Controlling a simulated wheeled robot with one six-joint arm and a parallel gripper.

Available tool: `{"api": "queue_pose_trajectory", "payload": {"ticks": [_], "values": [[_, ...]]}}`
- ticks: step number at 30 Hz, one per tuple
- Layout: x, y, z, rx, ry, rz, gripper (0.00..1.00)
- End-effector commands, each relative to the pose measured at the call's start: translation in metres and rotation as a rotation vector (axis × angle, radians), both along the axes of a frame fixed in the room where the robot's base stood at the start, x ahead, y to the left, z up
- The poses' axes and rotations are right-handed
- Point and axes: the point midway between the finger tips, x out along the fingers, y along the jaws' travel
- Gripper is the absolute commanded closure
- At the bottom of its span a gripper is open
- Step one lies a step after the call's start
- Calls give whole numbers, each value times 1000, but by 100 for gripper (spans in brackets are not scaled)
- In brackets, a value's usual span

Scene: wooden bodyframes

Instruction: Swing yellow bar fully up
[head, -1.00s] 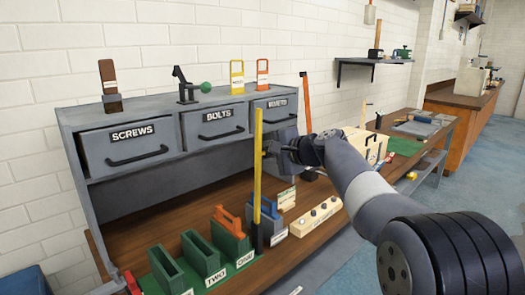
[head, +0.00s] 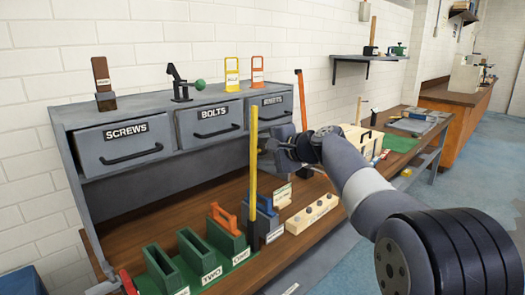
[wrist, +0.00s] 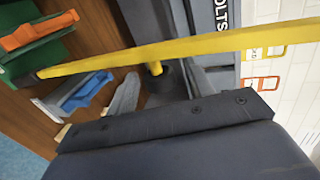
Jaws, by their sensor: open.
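The yellow bar (head: 253,160) stands close to upright on a dark base (head: 267,221) at the bench's front, in the middle of the head view. In the wrist view the yellow bar (wrist: 180,50) runs across the picture, past my gripper's dark pad. My gripper (head: 268,150) is open, just right of the bar's upper half and below the drawers. Whether it touches the bar cannot be told.
A grey drawer unit (head: 125,146) stands behind the bar. Green slotted blocks (head: 200,252), one with an orange-handled piece (head: 224,218), are to its left. A pale block with knobs (head: 312,213) and an orange upright bar (head: 301,100) are to its right.

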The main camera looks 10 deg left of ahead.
Motion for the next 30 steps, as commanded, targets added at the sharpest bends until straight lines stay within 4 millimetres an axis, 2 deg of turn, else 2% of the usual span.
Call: {"api": "queue_pose_trajectory", "payload": {"ticks": [9, 15, 21, 30], "values": [[-36, -45, 18, 0, -3, -5, 51], [-55, -67, 28, 0, -1, -4, 51], [-62, -75, 31, 0, 0, -2, 51], [-61, -74, 31, 0, 1, -1, 51]]}}
